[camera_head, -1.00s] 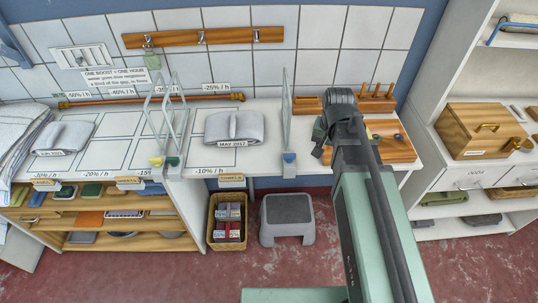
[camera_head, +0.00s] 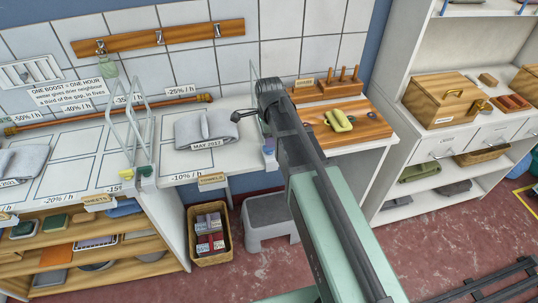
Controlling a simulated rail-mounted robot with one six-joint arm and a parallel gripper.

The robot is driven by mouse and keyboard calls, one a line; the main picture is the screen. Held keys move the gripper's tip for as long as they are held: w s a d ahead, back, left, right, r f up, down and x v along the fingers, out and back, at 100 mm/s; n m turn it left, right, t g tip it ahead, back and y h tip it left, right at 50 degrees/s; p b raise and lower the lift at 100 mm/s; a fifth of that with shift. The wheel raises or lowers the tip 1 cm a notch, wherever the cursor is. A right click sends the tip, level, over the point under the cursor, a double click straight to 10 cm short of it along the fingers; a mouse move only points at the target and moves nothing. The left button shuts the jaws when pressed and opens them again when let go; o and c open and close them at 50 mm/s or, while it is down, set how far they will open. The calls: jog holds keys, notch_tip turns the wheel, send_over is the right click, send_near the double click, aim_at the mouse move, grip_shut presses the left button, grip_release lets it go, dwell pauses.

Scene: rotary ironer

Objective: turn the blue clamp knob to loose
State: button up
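The blue clamp knob (camera_head: 269,146) is at the front edge of the white counter, at the foot of a clear upright panel (camera_head: 254,72). My arm covers part of it and of the panel, so which way the knob is turned cannot be told. My gripper (camera_head: 238,116) is a small dark shape at the end of the arm, above the counter, left of and higher in the picture than the knob. It appears apart from the knob. Its fingers are too small to tell whether they are open or shut.
Other clear panels (camera_head: 128,125) stand to the left, with yellow and green knobs (camera_head: 146,170). A grey folded towel (camera_head: 205,128) lies left of my gripper. A wooden board (camera_head: 360,128) with a yellow-green item is to the right. A basket (camera_head: 224,240) and grey stool (camera_head: 262,212) stand below.

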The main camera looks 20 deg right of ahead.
notch_tip(320, 180, down, 4)
jog(key=shift+r+b, duration=0.1)
jog(key=shift+b, duration=0.95)
jog(key=shift+r, duration=0.1)
grip_shut()
